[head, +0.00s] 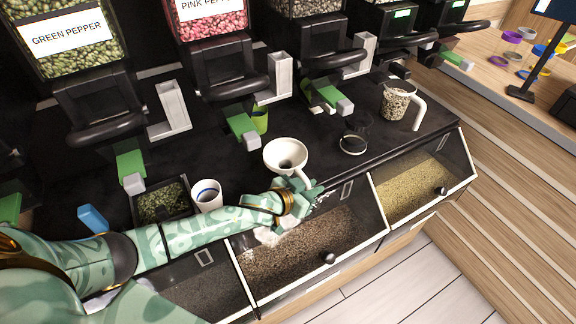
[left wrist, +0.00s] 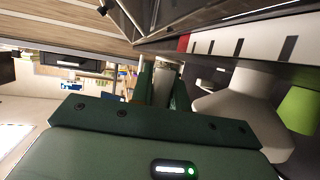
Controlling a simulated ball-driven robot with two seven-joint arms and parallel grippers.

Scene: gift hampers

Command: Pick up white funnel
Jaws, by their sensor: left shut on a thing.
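The white funnel (head: 284,153) is in the middle of the head view, with its wide mouth facing up. It stands over the black counter; I cannot tell whether it touches it. My left gripper (head: 304,184) is at the funnel's near right side, shut on it. The fingers partly hide where they grip. In the left wrist view my left gripper (left wrist: 161,86) shows its green fingers, with the pale funnel (left wrist: 236,108) to their right. My right gripper is not in view.
A white cup (head: 207,196) and a tray of green pepper (head: 162,203) stand to the left. A jug (head: 396,103) stands to the right. Clear-lidded bins (head: 300,250) line the front; dispensers overhang the back.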

